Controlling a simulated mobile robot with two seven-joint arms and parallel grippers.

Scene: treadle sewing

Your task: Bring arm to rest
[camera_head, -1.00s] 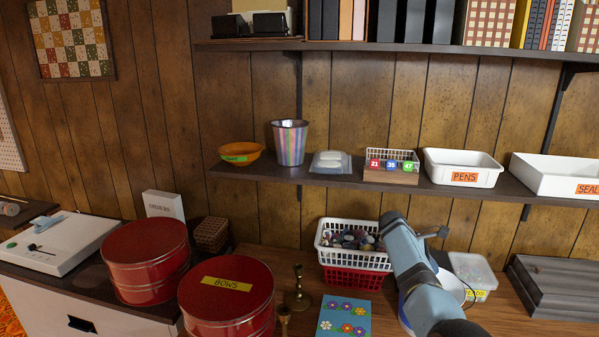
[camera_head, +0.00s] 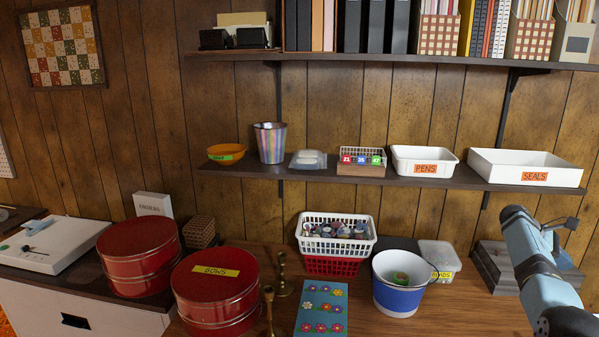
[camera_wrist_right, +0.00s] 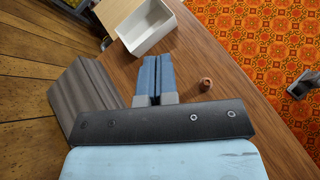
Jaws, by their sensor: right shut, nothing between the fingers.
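My right arm (camera_head: 540,265), light blue and dark, stands at the far right of the head view, in front of a grey slatted box (camera_head: 492,262). Its fingers do not show clearly there. In the right wrist view my right gripper (camera_wrist_right: 157,68) has its two blue fingers together, with nothing between them. The fingers are over or above a brown wooden surface (camera_wrist_right: 190,60), near an open white box (camera_wrist_right: 146,30) and a small brown round piece (camera_wrist_right: 206,84). I cannot tell their height. My left gripper is not in view.
A white and blue bucket (camera_head: 398,298) stands beside a white basket (camera_head: 313,246) and a lidded tub (camera_head: 440,256). Red tins (camera_head: 215,305) and brass candlesticks (camera_head: 281,275) stand left. A shelf (camera_head: 330,182) runs above. Patterned orange carpet (camera_wrist_right: 270,50) lies beyond the table's edge.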

